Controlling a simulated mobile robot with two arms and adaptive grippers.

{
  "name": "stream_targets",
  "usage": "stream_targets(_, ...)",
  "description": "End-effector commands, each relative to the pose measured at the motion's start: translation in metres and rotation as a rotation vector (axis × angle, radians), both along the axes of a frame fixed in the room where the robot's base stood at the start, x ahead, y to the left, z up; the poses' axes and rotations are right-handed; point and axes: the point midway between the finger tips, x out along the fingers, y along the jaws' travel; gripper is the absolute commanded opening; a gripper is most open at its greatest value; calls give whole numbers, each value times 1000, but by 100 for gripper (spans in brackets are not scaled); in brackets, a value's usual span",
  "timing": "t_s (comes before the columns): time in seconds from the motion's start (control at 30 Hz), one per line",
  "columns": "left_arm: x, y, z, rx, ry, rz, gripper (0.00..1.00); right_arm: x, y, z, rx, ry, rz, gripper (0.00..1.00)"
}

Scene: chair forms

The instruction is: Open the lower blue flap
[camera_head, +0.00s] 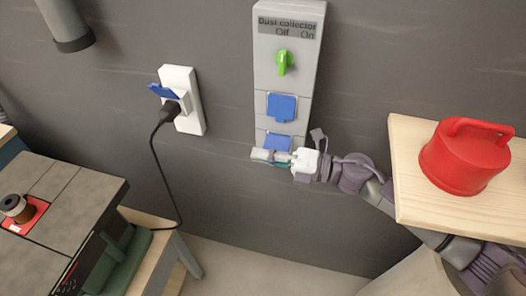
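A tall grey dust collector box (264,66) is fixed to the wall, with a green knob (284,62) near its top. Its upper blue flap (282,107) looks closed. The lower blue flap (277,140) shows just below it; its bottom edge is hidden behind my gripper, and I cannot tell whether it is lifted at all. My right gripper (270,156) reaches in from the right, its fingers pointing left at the lower edge of this flap. I cannot tell whether it touches the flap or how far its fingers are apart. My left gripper is out of view.
A white wall socket (190,112) at the left has a raised blue flap (163,92) and a black plug (169,111); its cable hangs down. A wooden shelf (405,160) with a red lidded container (462,160) stands right, over my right arm. A grey-topped machine (85,190) stands lower left.

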Motion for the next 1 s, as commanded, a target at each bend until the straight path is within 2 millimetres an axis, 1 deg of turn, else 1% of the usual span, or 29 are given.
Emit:
stream_targets(0.37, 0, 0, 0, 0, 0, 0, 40, 0, 0, 0, 1, 4, -1, 0)
stream_targets(0.4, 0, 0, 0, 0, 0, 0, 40, 0, 0, 0, 1, 4, -1, 11)
stream_targets(0.47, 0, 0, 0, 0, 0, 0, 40, 0, 0, 0, 1, 4, -1, 21)
stream_targets(0.5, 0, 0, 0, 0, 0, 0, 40, 0, 0, 0, 1, 4, -1, 28)
stream_targets(0.53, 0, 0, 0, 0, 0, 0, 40, 0, 0, 0, 0, 3, -1, 31)
stream_targets(0.87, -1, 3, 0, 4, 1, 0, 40, -1, -2, 0, 1, 4, -1, 31)
stream_targets(0.97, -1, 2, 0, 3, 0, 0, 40, -3, -12, -1, 0, 5, -2, 31)
stream_targets(1.0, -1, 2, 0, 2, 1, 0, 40, -5, -18, -1, -1, 4, -3, 31)
